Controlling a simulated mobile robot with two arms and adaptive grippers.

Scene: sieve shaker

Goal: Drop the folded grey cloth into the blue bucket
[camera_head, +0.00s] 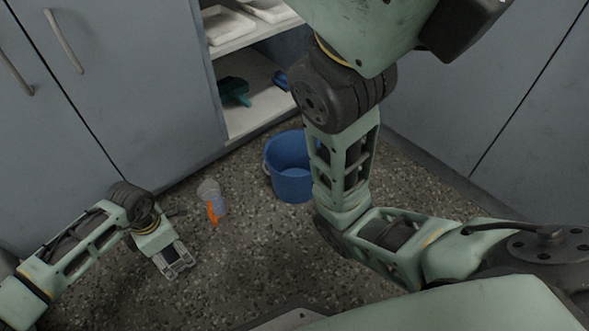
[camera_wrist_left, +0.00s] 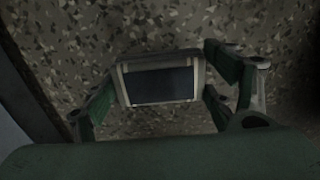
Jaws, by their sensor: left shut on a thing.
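The blue bucket (camera_head: 290,184) stands upright on the speckled floor in the head view, partly hidden behind my right arm. My left gripper (camera_head: 178,264) is low at the left, to the left of the bucket and nearer to me, apart from it. I cannot tell whether this is the folded grey cloth. No other folded grey cloth is clear to see. My right gripper is not in view.
An open cabinet shelf (camera_head: 255,118) behind holds a teal thing (camera_head: 236,91). Grey cabinet doors (camera_head: 110,80) bound the floor. Floor in front of the bucket is clear.

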